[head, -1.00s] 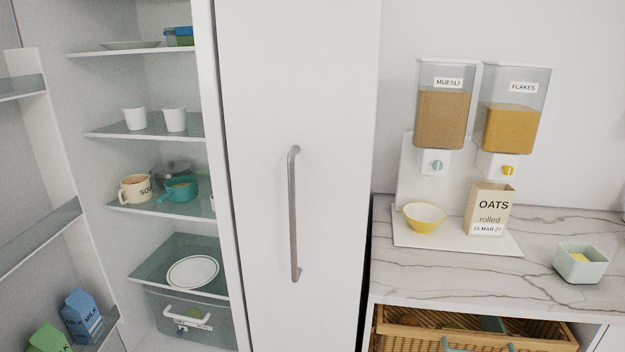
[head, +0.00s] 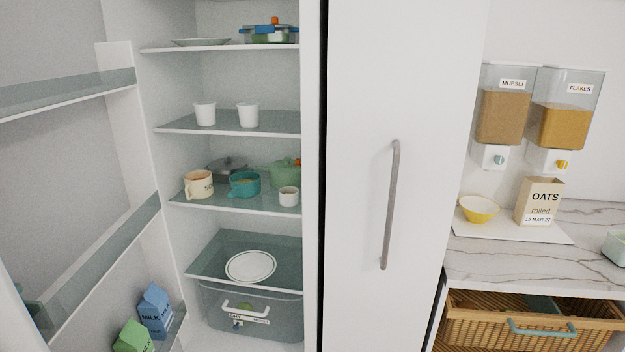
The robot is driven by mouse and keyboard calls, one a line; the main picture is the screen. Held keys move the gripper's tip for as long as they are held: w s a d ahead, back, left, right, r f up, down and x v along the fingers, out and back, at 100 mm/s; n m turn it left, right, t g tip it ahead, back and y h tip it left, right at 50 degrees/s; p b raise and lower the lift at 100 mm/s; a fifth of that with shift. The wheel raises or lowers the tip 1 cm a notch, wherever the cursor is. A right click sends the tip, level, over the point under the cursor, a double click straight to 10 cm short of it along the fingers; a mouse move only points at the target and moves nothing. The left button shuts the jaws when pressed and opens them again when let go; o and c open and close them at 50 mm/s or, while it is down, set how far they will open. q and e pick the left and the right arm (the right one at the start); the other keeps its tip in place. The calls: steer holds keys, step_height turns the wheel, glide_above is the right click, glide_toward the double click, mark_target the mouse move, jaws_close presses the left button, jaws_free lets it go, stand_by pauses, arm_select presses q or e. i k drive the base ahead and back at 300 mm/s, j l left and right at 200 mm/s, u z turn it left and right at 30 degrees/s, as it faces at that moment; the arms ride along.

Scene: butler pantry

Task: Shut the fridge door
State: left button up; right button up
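The fridge stands open on the left of the head view. Its door (head: 65,165) is swung wide at the far left, with its inner side and shelves facing me. A blue milk carton (head: 155,312) and a green milk carton (head: 132,337) sit on the door's lowest visible shelf. The inner fridge shelves hold white cups, a mug, pots and a plate (head: 250,266). The door's outer face and handle are hidden. Neither of my grippers shows.
A closed white door with a grey handle (head: 390,205) stands right of the fridge opening. A wicker basket drawer (head: 530,325) is below.

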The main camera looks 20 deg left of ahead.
mark_target(85, 233)
steer(key=k+j, duration=0.15)
steer(key=j, duration=0.3)
steer(key=k+j, duration=0.1)
steer(key=j, duration=0.35)
steer(key=k+j, duration=0.15)
steer(key=j, duration=0.3)
steer(key=k+j+u, duration=0.1)
steer(key=j, duration=0.3)
steer(key=k+j, duration=0.15)
steer(key=j, duration=0.3)
steer(key=k+j, duration=0.15)
steer(key=j, duration=0.35)
steer(key=k+j, duration=0.1)
steer(key=j, duration=0.35)
steer(key=k+l+u, duration=0.05)
